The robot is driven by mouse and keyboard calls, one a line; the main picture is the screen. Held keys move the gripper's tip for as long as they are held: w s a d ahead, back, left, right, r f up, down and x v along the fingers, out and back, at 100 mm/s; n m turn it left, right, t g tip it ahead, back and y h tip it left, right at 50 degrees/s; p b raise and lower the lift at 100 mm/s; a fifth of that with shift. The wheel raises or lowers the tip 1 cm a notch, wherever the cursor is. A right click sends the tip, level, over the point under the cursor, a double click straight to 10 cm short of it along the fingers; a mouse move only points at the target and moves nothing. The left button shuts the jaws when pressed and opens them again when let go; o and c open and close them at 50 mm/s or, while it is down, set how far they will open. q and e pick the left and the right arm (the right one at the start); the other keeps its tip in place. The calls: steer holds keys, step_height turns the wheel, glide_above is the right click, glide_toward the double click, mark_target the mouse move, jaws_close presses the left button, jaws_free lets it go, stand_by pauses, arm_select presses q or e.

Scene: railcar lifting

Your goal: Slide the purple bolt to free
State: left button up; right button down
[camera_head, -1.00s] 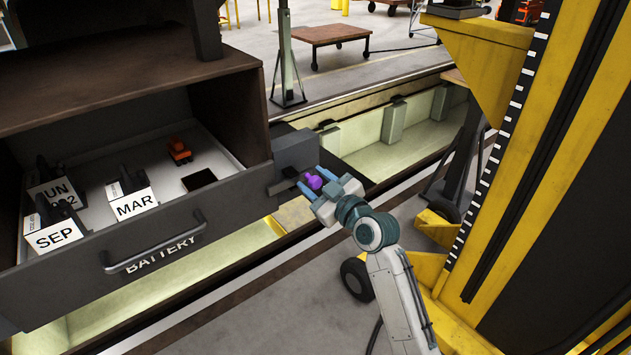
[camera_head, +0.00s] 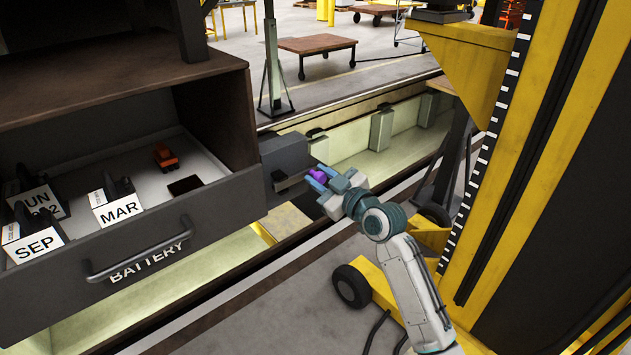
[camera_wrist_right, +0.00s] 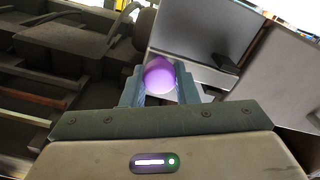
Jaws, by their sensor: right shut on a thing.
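The purple bolt knob (camera_head: 317,176) is between the fingers of my right gripper (camera_head: 322,177), beside a grey box (camera_head: 285,155) at the right end of the battery drawer. In the right wrist view the round purple knob (camera_wrist_right: 159,75) sits between the two blue fingertips (camera_wrist_right: 160,84), and the gripper is shut on it. The bolt's shaft is mostly hidden by the fingers. My left gripper is not in view.
A yellow and black column (camera_head: 530,150) stands right of my arm. A lit pit (camera_head: 345,145) lies behind.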

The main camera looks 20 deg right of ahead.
steer(key=c, duration=1.4)
jaws_free()
steer(key=shift+d, duration=0.1)
steer(key=shift+o, duration=1.4)
steer(key=shift+w+d, duration=0.1)
steer(key=shift+d, duration=0.15)
steer(key=shift+s+f, duration=0.1)
steer(key=shift+s, duration=0.15)
steer(key=b+v, duration=0.3)
steer(key=v, duration=0.7)
steer(key=shift+s, duration=0.15)
steer(key=shift+d, duration=0.15)
